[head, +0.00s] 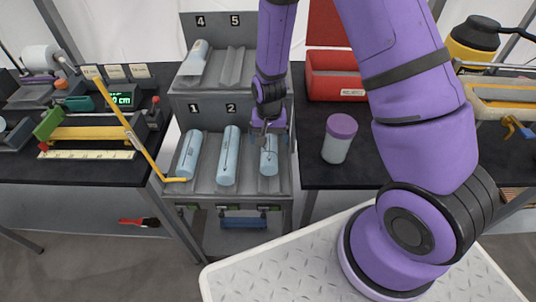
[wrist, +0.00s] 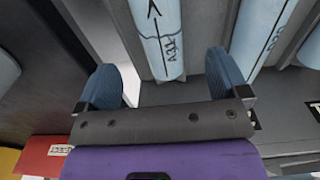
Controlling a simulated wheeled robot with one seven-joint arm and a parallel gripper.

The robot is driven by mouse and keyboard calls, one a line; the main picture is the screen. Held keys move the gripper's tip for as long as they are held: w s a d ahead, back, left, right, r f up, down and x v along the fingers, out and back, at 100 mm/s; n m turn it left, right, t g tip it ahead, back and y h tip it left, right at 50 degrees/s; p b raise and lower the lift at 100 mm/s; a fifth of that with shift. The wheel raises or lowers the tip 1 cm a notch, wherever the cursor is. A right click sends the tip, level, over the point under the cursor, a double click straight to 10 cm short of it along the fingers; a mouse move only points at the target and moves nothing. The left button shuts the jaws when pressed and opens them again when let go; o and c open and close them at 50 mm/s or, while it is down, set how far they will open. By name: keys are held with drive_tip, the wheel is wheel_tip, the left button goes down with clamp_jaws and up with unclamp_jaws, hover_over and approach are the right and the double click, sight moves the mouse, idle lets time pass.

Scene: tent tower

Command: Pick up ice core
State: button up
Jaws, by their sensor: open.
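Three pale blue ice cores lie in the lower tier of a grey rack: a left core (head: 188,155), a middle core (head: 228,157) and a right core (head: 269,160). My gripper (head: 268,138) is at the right core, pointing down, partly covering its upper end. In the wrist view my gripper (wrist: 166,82) is open, with blue fingers on either side of the line of a core (wrist: 160,40) bearing an arrow and black writing. The core's near end shows between the fingers, with gaps at both sides. I cannot tell how high the fingertips are. The middle core (wrist: 262,35) lies beside it.
The rack (head: 283,182) has an upper tier with another pale core (head: 195,64) on the left. A yellow bent rod (head: 135,138) reaches the rack's lower left. A purple-lidded jar (head: 339,138) and a red box (head: 335,84) stand on the right table.

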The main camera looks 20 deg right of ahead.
sight(269, 148)
wheel_tip(269, 148, down, 4)
drive_tip(key=shift+r, duration=0.15)
drive_tip(key=f, duration=0.2)
drive_tip(key=w+f, duration=0.1)
drive_tip(key=f, duration=0.1)
drive_tip(key=shift+d, duration=0.2)
drive_tip(key=shift+f, duration=0.65)
drive_tip(key=c, duration=1.2)
